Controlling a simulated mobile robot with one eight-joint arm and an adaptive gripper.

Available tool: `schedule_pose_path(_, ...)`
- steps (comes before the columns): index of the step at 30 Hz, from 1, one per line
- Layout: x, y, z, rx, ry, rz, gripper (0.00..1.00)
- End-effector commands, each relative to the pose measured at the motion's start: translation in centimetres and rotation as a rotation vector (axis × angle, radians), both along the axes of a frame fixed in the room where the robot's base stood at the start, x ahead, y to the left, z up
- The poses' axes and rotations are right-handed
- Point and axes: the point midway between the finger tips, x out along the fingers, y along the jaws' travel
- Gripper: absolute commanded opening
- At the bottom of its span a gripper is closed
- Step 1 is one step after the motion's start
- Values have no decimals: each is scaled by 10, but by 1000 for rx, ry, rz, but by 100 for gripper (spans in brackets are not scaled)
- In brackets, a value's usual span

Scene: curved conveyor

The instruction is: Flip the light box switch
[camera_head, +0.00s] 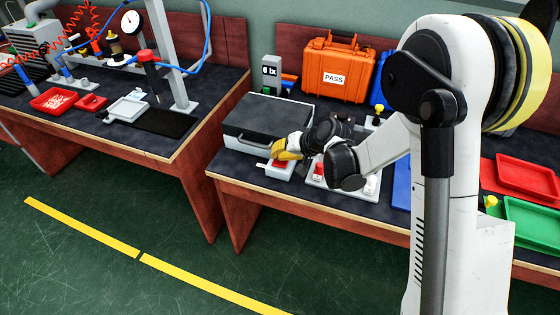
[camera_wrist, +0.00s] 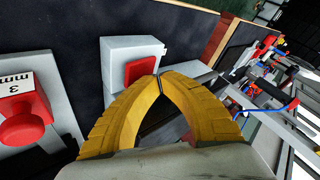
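The light box (camera_head: 262,123) is a low grey box with a dark lid on the right-hand bench. A red rocker switch (camera_head: 279,163) on a pale housing (camera_head: 268,170) sits at its front right corner. In the wrist view the switch (camera_wrist: 138,69) shows red on its pale housing (camera_wrist: 117,52), just left of the fingertips. My gripper (camera_head: 277,155) has yellow fingers whose tips meet, with nothing seen between them. In the wrist view my gripper (camera_wrist: 160,76) overlaps the edge of the switch; I cannot tell whether it touches.
A red knob (camera_wrist: 24,128) with a "3 mm" label stands beside the switch. A display reading "0 lx" (camera_head: 269,71) and an orange "PASS" case (camera_head: 334,69) stand behind. Red (camera_head: 526,176) and green (camera_head: 535,222) trays lie right. Open floor separates the benches.

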Motion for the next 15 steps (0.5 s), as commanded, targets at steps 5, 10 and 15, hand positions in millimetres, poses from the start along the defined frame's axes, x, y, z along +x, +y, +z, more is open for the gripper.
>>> schedule_pose_path(5, 0, 0, 1, 0, -1, -1, 0)
schedule_pose_path(10, 0, -1, 3, 0, -2, -1, 0)
schedule_pose_path(15, 0, -2, 16, 1, -1, -2, 0)
